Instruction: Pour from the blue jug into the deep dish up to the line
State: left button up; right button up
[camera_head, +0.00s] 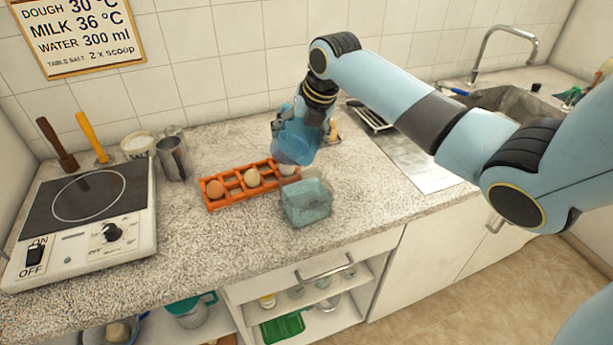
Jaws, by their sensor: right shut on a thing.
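My right gripper (312,112) comes in from the right and is shut on the blue jug (293,143). The jug is see-through blue and is held above the counter, behind the deep dish. It looks tilted, though the gripper hides part of it. The deep dish (306,204) is a clear box-like vessel on the counter near the front edge, with a bluish-grey tint inside. I cannot make out the line on it or a stream between jug and dish. My left gripper is not in view.
An orange egg rack (232,195) with several eggs lies left of the dish. A hot plate (88,225), a metal cup (172,158) and a salt pot (138,144) stand further left. The sink (515,103) is at the right. Counter front left of the dish is clear.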

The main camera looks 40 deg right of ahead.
jog(key=shift+w, duration=0.15)
jog(key=shift+s+r, duration=0.1)
jog(key=shift+s, duration=0.1)
jog(key=shift+s+a, duration=0.1)
jog(key=shift+w, duration=0.2)
jog(key=shift+s+t, duration=0.25)
jog(key=shift+t, duration=0.05)
jog(key=shift+w+f, duration=0.15)
jog(key=shift+f, duration=0.05)
jog(key=shift+s+a+r, duration=0.1)
jog(key=shift+s, duration=0.1)
jog(key=shift+w+f, duration=0.1)
jog(key=shift+f, duration=0.1)
jog(key=shift+s+r+t, duration=0.1)
jog(key=shift+s+t, duration=0.1)
jog(key=shift+t, duration=0.1)
jog(key=shift+w, duration=0.15)
jog(key=shift+s, duration=0.2)
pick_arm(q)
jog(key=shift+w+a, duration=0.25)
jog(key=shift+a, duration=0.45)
